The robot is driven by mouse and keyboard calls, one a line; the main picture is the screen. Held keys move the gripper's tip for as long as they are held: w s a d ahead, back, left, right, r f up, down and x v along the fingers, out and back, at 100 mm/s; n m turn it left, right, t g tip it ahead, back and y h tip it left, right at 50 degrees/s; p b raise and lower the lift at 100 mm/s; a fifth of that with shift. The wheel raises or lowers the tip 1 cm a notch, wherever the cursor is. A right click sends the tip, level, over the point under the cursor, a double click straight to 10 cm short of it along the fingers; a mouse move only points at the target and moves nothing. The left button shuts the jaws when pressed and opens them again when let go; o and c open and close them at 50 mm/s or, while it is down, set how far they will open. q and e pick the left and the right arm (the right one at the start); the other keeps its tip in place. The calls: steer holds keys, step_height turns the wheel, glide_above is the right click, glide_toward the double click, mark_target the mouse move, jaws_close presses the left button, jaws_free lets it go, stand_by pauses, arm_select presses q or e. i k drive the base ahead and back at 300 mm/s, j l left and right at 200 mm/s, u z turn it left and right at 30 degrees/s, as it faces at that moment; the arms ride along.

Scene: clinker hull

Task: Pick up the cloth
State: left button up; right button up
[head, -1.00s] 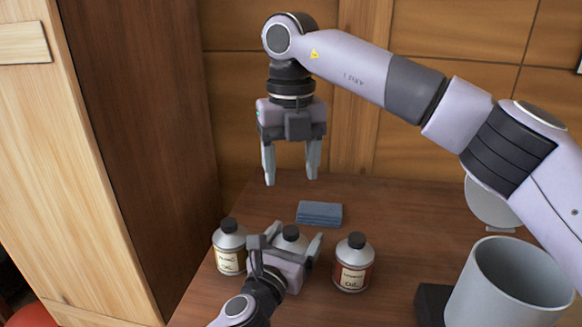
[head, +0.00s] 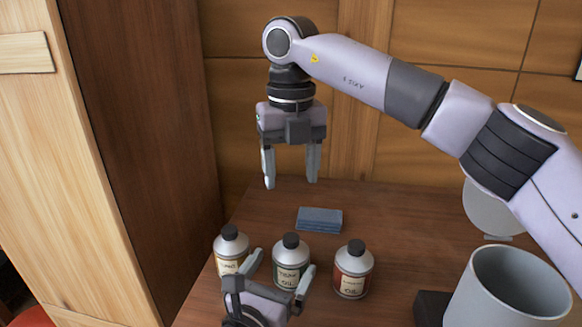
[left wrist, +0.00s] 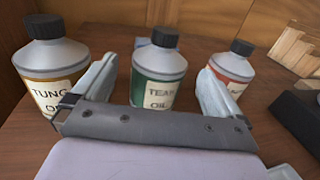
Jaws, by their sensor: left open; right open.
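The cloth (head: 319,220) is a folded blue-grey stack lying flat on the brown table, behind the row of bottles. In the left wrist view only a small blue bit of it (left wrist: 142,42) shows behind the middle bottle. My right gripper (head: 291,183) is open and empty, fingers down, behind and a little left of the cloth as pictured, and above the table. My left gripper (head: 281,274) is open and empty, low in front of the bottles. In the left wrist view its fingers (left wrist: 152,85) stand either side of the middle bottle, which appears beyond them; contact cannot be told.
Three capped oil bottles stand in a row: yellow-label (head: 230,246), green-label (head: 291,262) and red-label (head: 353,270). A large grey cylinder (head: 510,290) stands at front right, near a round pale disc (head: 487,212). A tall wooden cabinet (head: 85,150) is at left. The table right of the cloth is clear.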

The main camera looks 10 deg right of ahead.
mark_target(309, 219)
steer(key=k+j, duration=0.8)
